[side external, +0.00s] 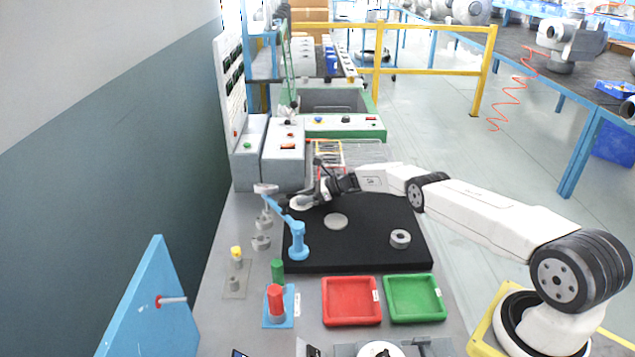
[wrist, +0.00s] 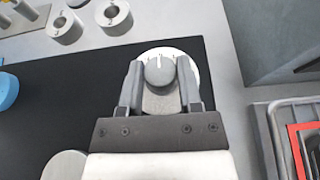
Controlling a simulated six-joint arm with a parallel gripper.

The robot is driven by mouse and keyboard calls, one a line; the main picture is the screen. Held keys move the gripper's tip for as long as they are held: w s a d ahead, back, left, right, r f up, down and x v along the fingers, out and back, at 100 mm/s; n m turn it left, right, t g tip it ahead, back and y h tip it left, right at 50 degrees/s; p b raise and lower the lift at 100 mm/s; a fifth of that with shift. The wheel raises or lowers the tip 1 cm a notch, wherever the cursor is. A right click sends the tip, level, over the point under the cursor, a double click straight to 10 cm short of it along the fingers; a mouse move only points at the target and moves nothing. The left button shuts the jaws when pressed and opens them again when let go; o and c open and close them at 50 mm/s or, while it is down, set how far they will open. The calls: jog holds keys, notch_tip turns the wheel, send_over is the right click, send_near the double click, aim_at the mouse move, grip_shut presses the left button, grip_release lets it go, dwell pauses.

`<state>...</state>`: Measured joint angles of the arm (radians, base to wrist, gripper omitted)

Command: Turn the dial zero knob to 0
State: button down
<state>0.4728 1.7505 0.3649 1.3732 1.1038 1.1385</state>
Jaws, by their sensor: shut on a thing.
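The dial zero knob (wrist: 159,70) is a round grey knob with a white pointer line, on a pale round dial plate (wrist: 193,60). In the wrist view the line points to the top of the picture. Short dark marks show on the plate's upper rim, but no figures can be read. My gripper (wrist: 158,78) has one finger on each side of the knob and is shut on it. In the side view my gripper (side external: 310,194) is over the dial (side external: 299,203) at the far left of the black mat and hides the knob.
The black mat (side external: 365,245) also bears a pale disc (side external: 336,222) and a grey ring (side external: 400,239). A blue stand (side external: 298,242) is at its left edge. Red (side external: 351,301) and green (side external: 414,298) trays lie in front. Grey control boxes (side external: 284,155) stand behind.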

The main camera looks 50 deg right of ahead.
jog(key=shift+a, duration=0.1)
dwell(0.6)
jog(key=shift+c, duration=1.4)
grip_release()
jog(key=shift+s+d+r, duration=0.1)
jog(key=shift+d, duration=0.15)
jog(key=shift+v, duration=3.65)
jog(key=shift+r, duration=0.1)
